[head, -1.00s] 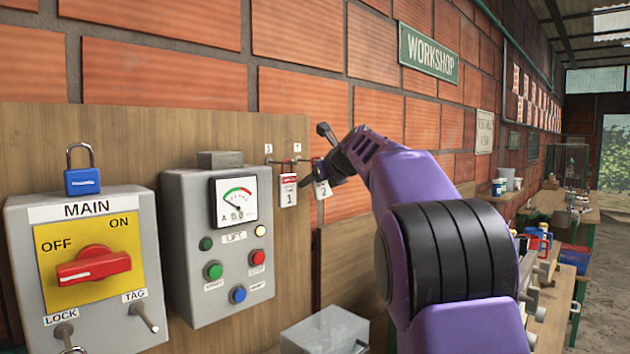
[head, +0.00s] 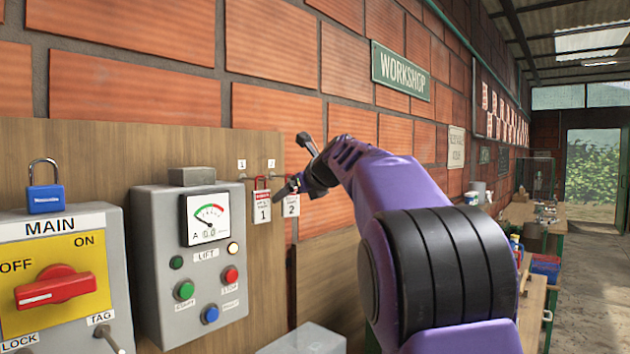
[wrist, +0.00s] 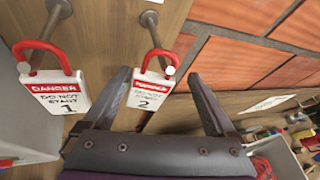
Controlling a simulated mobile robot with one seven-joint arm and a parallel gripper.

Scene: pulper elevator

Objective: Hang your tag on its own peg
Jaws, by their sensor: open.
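Two white tags with red loops hang on pegs on the wooden board. Tag 1 (head: 262,207) is on the left and tag 2 (head: 291,206) on the right. In the wrist view, tag 1 (wrist: 56,100) and tag 2 (wrist: 150,93) both read "DANGER, DO NOT START". The right peg (wrist: 157,38) appears to run through tag 2's red loop. My gripper (head: 294,166) is open at tag 2. In the wrist view my gripper (wrist: 161,76) has one finger on each side of tag 2, the left one closer.
The grey lift panel (head: 150,262) with buttons and a meter stands left of the tags. Further left are the MAIN switch box (head: 110,235) and a blue padlock (head: 45,198). The brick wall is close behind.

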